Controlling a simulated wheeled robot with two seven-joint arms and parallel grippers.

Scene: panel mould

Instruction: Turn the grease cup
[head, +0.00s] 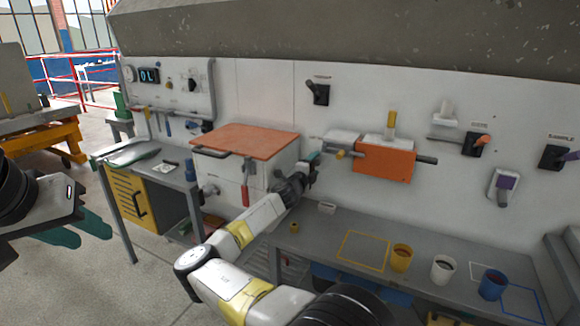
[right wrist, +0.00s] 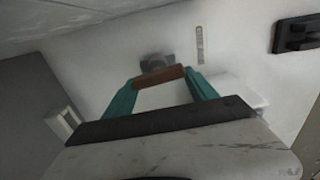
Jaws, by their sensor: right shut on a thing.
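In the right wrist view my right gripper (right wrist: 161,83) has its teal fingertips on the two ends of a brown piece (right wrist: 158,77), probably the grease cup. The brown piece lies across in front of a dark grey wall fitting (right wrist: 156,62). Whether the two touch cannot be told. In the head view my right gripper (head: 314,158) is at the wall beside the orange-lidded cabinet, and its own arm hides what it holds. My left gripper (head: 92,234) is open and empty at the far left, with its teal fingers apart over the floor.
An orange box (head: 384,160) with a grey bar and a yellow lever (head: 391,121) is on the wall to the right. Yellow (head: 401,258), white (head: 443,269) and blue (head: 492,284) cups stand on the bench. The orange-lidded cabinet (head: 246,139) is left of my right gripper.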

